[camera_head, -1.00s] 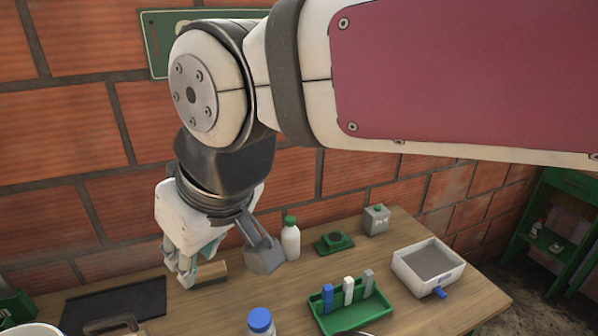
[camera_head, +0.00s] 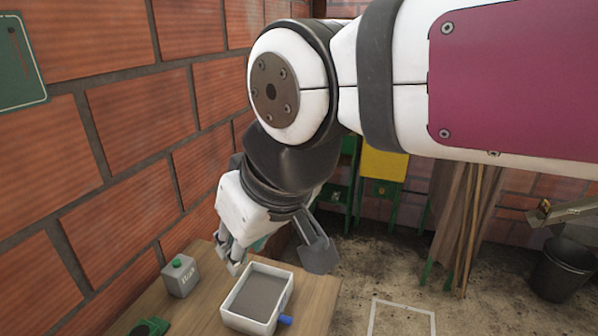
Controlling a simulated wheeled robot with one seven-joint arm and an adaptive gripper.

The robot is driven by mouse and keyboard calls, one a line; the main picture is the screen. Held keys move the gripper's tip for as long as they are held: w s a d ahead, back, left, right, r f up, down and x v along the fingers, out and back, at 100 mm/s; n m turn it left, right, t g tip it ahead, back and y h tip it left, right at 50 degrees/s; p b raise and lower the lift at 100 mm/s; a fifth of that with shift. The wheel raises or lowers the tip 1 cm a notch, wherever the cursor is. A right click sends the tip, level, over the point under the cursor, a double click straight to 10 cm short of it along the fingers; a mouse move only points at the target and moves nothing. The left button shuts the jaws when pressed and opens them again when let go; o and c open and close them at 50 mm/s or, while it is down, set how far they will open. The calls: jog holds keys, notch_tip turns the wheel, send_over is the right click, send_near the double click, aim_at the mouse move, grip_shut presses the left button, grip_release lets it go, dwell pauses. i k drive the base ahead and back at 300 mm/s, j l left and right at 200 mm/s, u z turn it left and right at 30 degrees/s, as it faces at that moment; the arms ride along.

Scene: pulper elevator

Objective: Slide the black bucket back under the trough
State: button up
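The black bucket (camera_head: 562,270) stands upright on the dirt floor at the far right. A grey metal trough (camera_head: 572,210) shows above and behind it, cut off by the right edge. I cannot tell whether the bucket is directly under the trough. My gripper (camera_head: 233,262) hangs over the table at the left, far from the bucket. Its fingers point down and are partly hidden by the hand, so their opening is unclear. I see nothing held in it.
The wooden table (camera_head: 318,310) holds a white tray box (camera_head: 231,309), a grey can (camera_head: 180,277) and a green item (camera_head: 149,327). A white outline (camera_head: 403,304) marks open floor. Poles and sacking (camera_head: 462,220) lean near a yellow panel (camera_head: 384,164).

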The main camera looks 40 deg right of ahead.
aim_at(562, 267)
jog(key=l+z, duration=0.15)
jog(key=z, duration=0.25)
jog(key=l+z, duration=0.15)
jog(key=z, duration=0.3)
jog(key=l+z, duration=0.15)
jog(key=z, duration=0.25)
jog(key=l+z, duration=0.15)
jog(key=z, duration=0.3)
jog(key=i+l+z, duration=0.1)
jog(key=z, duration=0.3)
jog(key=i+l+z, duration=0.55)
jog(key=i+z, duration=0.15)
jog(key=z, duration=0.2)
jog(key=i+l, duration=0.1)
jog(key=i, duration=0.25)
jog(key=i+l+z, duration=0.1)
jog(key=i, duration=0.25)
jog(key=i+l, duration=0.2)
jog(key=l, duration=0.15)
jog(key=i+l+u, duration=0.15)
jog(key=l, duration=0.15)
jog(key=i+l, duration=0.15)
jog(key=l, duration=0.2)
jog(key=i+l+u, duration=0.1)
jog(key=l, duration=0.25)
jog(key=i+l+u, duration=0.1)
jog(key=i+l, duration=0.25)
jog(key=l, duration=0.35)
